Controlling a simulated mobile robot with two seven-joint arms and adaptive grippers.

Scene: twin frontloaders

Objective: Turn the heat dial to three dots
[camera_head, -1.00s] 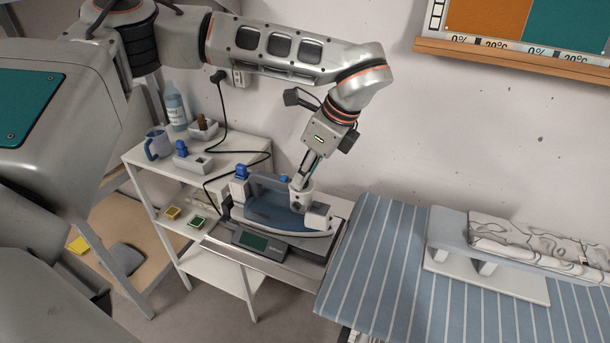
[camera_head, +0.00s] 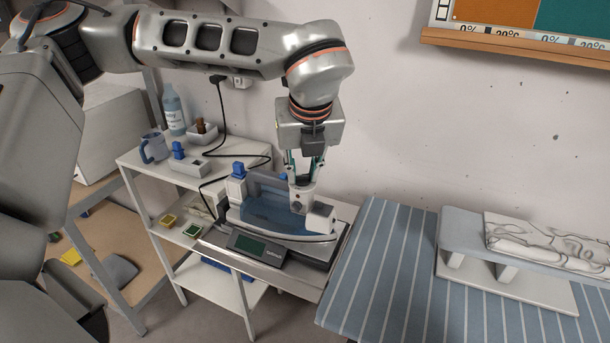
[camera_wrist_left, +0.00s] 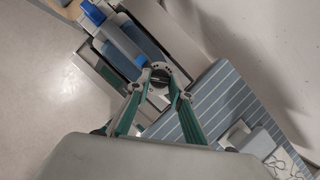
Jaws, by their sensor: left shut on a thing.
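A steam iron with a blue translucent body (camera_head: 268,212) lies flat on a stand with a dark display (camera_head: 258,246). The iron also shows in the wrist view (camera_wrist_left: 122,50). Its heat dial (camera_head: 302,195) is a pale round knob on top, seen from above in the wrist view (camera_wrist_left: 159,76). My left gripper (camera_head: 303,179) points down at the dial from above. Its two fingers (camera_wrist_left: 158,84) are shut on the dial, one on each side. The dial's dot marks are too small to read. My right gripper is not in view.
A white shelf unit (camera_head: 195,262) stands at the left with a mug (camera_head: 153,147), a bottle (camera_head: 174,110) and a small box with a blue knob (camera_head: 187,163). A black cord (camera_head: 222,125) runs from the wall socket. A striped ironing board (camera_head: 385,265) is at the right.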

